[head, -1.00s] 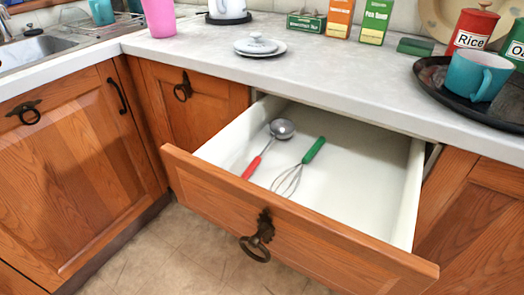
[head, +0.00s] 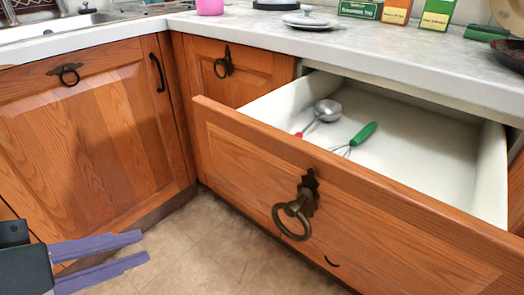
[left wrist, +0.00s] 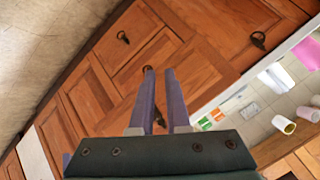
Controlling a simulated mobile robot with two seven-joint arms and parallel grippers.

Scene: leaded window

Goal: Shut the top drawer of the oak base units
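The top drawer (head: 400,220) of the oak base units stands pulled well out in the head view, its white inside (head: 410,145) showing. Its front bears a dark ring pull (head: 296,208). A ladle (head: 325,112) and a green-handled whisk (head: 362,134) lie in it. My left gripper (head: 143,249) is at the lower left of the head view, left of the drawer front and apart from it. Its purple fingers are apart with nothing between them; they also show in the left wrist view (left wrist: 160,70), pointing toward oak fronts. My right gripper is not in view.
The grey worktop (head: 380,55) runs above the drawer, with a lidded dish (head: 308,20) and boxes (head: 397,10) on it. Closed oak doors (head: 95,140) stand at the left, with a ring pull (head: 68,74). The tiled floor (head: 215,240) before the units is clear.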

